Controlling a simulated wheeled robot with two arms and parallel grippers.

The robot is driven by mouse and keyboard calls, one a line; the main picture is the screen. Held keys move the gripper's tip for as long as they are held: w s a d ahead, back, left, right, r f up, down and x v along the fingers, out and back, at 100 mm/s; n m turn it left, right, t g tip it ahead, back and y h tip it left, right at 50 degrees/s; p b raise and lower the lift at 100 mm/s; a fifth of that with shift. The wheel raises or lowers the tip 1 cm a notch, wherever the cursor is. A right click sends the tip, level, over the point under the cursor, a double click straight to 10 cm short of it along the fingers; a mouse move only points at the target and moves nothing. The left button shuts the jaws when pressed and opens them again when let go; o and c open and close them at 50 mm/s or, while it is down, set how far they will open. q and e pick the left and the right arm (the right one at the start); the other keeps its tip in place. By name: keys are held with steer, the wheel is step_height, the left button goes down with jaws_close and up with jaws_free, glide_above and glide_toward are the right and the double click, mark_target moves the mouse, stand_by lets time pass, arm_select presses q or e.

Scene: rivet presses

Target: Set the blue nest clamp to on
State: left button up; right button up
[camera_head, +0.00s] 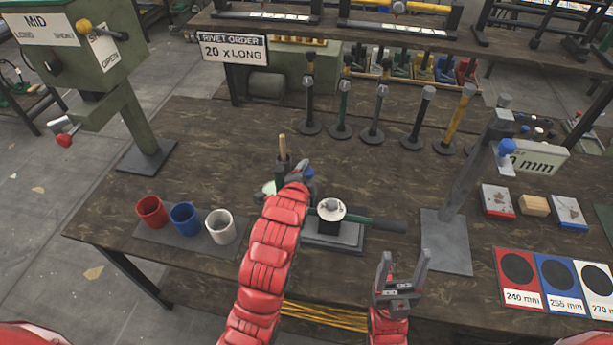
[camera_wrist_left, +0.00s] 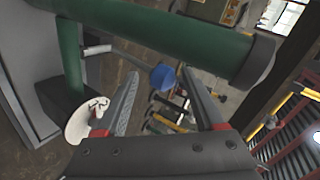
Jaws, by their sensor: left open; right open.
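The blue nest clamp shows as a round blue knob (camera_wrist_left: 163,77) on a thin grey rod in the left wrist view. In the head view a bit of blue (camera_head: 308,173) shows beside my left gripper (camera_head: 296,176), partly hidden by it. My left gripper's two fingers (camera_wrist_left: 160,74) are open, and the knob appears between their tips in the picture; contact cannot be told. A dark green bar (camera_wrist_left: 160,35) crosses above the fingers. My right gripper (camera_head: 403,268) is open and empty, near the table's front edge.
A black fixture with a white round top (camera_head: 331,209) stands just right of my left arm. Red, blue and white cups (camera_head: 220,226) sit at left. A grey post with another blue knob (camera_head: 507,147) stands at right. Several upright tools (camera_head: 376,115) line the back.

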arm_select(q)
steer(key=shift+s+r, duration=0.3)
steer(key=shift+s, duration=0.05)
steer(key=b+v, duration=0.1)
steer(key=v, duration=0.3)
steer(key=shift+a+b, duration=0.1)
steer(key=shift+b, duration=0.25)
steer(key=p+v, duration=1.2)
steer(key=p, duration=0.5)
steer(key=shift+s+p, duration=0.25)
steer(key=shift+p, duration=0.05)
